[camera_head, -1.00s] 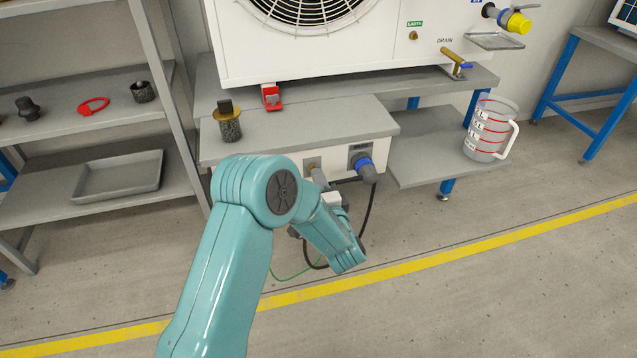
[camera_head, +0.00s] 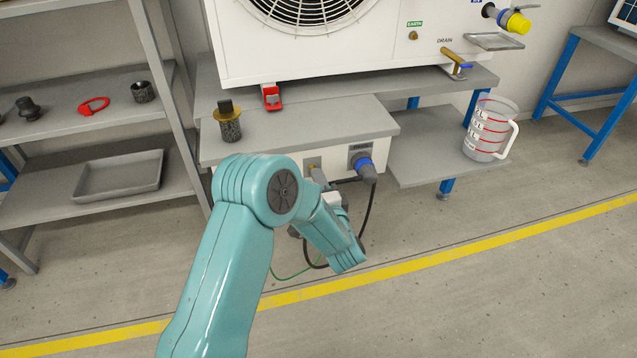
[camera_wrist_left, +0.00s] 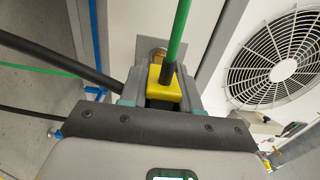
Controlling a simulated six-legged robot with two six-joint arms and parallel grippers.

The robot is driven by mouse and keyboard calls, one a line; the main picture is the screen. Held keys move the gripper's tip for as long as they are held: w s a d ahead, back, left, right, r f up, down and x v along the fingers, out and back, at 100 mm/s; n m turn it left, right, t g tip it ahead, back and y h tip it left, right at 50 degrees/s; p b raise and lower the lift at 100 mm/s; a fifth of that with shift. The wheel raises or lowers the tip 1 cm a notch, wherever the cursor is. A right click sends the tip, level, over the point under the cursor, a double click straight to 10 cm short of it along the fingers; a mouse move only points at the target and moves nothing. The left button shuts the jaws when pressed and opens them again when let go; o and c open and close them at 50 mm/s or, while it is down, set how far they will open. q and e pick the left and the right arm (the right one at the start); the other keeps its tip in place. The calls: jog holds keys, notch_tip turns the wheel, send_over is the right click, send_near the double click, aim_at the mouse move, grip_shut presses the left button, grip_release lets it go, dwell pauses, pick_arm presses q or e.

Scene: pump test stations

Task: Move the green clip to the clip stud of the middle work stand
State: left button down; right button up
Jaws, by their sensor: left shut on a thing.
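My left gripper (camera_wrist_left: 163,92) is shut on the green clip (camera_wrist_left: 164,84), which shows as a yellow block with a dark stem and a green lead running up from it. A round brass fitting (camera_wrist_left: 157,56) on a plate lies just beyond the jaws; I cannot tell whether the clip touches it. In the head view my left forearm hides most of the gripper and the clip, in front of the white box (camera_head: 340,158) under the bench. A brass stud (camera_head: 413,35) sits beside the EARTH label on the fan unit. My right gripper is not in view.
A grey-blue plug (camera_head: 364,167) with a black cable stands right of the gripper on the box front. A black knurled part (camera_head: 229,128) stands on the box top. A measuring jug (camera_head: 487,130) is at right, shelves (camera_head: 85,120) at left. The floor in front is clear.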

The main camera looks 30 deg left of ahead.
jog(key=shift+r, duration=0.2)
pick_arm(q)
jog(key=shift+w+a, duration=0.35)
jog(key=shift+a, duration=0.1)
dwell(0.5)
jog(key=c, duration=0.7)
grip_release()
jog(key=shift+c, duration=0.2)
jog(key=p+v, duration=0.5)
jog(key=v, duration=1.1)
jog(key=shift+s, duration=0.15)
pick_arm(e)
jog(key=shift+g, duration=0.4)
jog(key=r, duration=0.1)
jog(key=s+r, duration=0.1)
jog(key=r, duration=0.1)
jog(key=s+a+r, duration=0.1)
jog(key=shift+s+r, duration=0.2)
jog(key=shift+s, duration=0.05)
